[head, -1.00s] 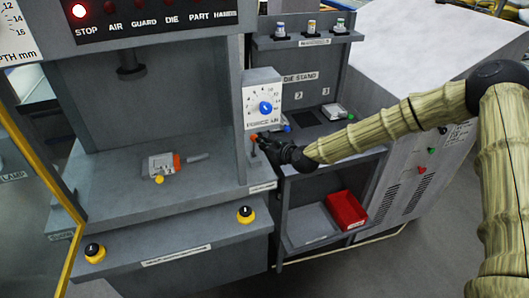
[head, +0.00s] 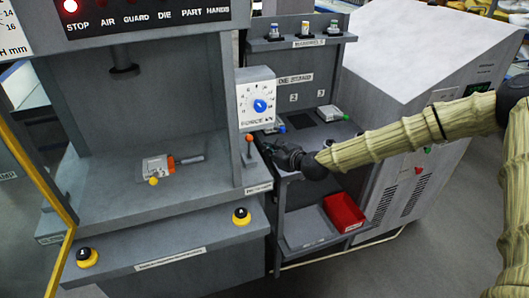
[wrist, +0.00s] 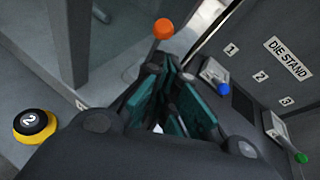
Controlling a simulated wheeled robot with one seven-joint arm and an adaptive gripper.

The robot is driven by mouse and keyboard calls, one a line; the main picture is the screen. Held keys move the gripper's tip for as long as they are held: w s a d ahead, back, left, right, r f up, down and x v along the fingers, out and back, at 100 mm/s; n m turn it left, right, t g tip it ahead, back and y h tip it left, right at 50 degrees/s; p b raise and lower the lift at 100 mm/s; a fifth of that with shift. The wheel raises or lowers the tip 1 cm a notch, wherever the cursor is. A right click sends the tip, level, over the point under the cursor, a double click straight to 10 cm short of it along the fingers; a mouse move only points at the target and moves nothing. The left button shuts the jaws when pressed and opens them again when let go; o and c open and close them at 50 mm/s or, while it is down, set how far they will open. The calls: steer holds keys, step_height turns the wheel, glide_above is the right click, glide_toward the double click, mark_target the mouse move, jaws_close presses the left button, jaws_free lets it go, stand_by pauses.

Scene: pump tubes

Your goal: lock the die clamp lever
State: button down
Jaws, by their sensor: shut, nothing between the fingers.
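A lever with an orange knob (head: 249,138) and thin upright stem stands by the right post of the press, below the force dial. I take it as the clamp lever; its label is not readable. My gripper (head: 269,147) is shut and empty just right of the lever in the head view, apart from it in the picture. In the wrist view the orange knob (wrist: 162,28) shows beyond my fingertips (wrist: 166,68), with the stem partly hidden behind them. A grey die (head: 156,167) with a yellow knob and an orange part lies on the press bed.
The die stand (head: 294,79) is right of the press, with a blue-knobbed die (wrist: 213,72) and a green-knobbed die (head: 330,113); a dark empty slot lies between. A red bin (head: 344,212) sits on the lower shelf. Yellow-ringed buttons (head: 241,216) are on the press front.

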steer(key=r+b+v, duration=0.1)
steer(key=b+v, duration=0.1)
steer(key=v, duration=0.6)
steer(key=shift+w, duration=0.25)
steer(key=shift+r, duration=0.1)
steer(key=s+a+f+m+t+y+b, duration=0.1)
steer(key=s+a+f+m+t+b, duration=0.1)
steer(key=f+t+b, duration=0.6)
step_height(320, 180, down, 3)
steer(key=a+m+b, duration=0.1)
steer(key=b, duration=0.2)
steer(key=shift+a+m+b, duration=0.4)
steer(key=shift+r, duration=0.1)
steer(key=p, duration=0.3)
glide_toward(249, 146)
steer(key=w+a+r, duration=0.1)
steer(key=w+r, duration=0.2)
steer(key=r, duration=0.1)
steer(key=shift+f+p+x, duration=0.25)
steer(key=shift+p+x, duration=0.15)
steer(key=shift+x, duration=0.85)
